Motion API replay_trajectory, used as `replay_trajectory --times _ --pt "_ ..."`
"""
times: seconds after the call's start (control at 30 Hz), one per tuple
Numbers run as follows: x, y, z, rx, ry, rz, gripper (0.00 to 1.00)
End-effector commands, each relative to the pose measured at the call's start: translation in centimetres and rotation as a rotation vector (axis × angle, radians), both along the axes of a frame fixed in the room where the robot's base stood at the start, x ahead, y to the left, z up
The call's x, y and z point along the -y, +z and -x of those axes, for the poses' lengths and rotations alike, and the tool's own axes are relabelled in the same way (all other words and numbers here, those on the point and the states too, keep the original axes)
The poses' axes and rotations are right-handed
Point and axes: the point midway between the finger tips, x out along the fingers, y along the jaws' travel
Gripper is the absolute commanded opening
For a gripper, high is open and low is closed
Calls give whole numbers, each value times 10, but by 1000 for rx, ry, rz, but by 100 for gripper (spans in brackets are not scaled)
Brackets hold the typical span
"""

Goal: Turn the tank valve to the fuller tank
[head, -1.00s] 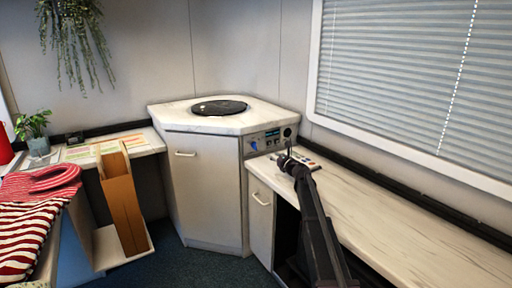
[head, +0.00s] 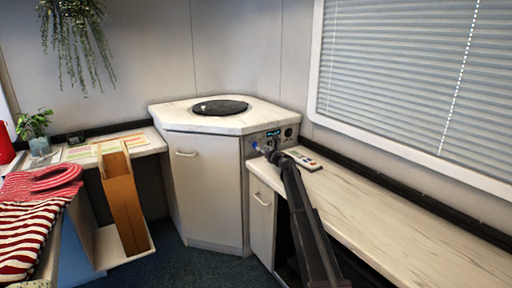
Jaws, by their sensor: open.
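A control panel (head: 280,136) is set in the side of the corner cabinet, above the right counter. It has a small lit display (head: 273,133) and a dark round fitting at its right. A blue valve knob (head: 255,146) shows at the panel's lower left, small and partly hidden by my gripper. My gripper (head: 262,150) is open at the panel, close to the blue knob. I cannot tell whether it touches the knob. The tank levels on the display are too small to read.
A remote-like keypad (head: 303,160) lies on the right counter (head: 400,215), just right of my arm. A black round plate (head: 220,107) sits on the corner cabinet top. An orange-brown folder (head: 123,200) stands at the left. Most of the right counter is clear.

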Motion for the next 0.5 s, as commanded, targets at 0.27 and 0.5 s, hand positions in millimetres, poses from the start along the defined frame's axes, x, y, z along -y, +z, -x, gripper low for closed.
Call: replay_trajectory --times 0.27,0.5 --pt "-18 0 -31 0 1 0 49" --pt "-24 0 -39 0 1 0 49"
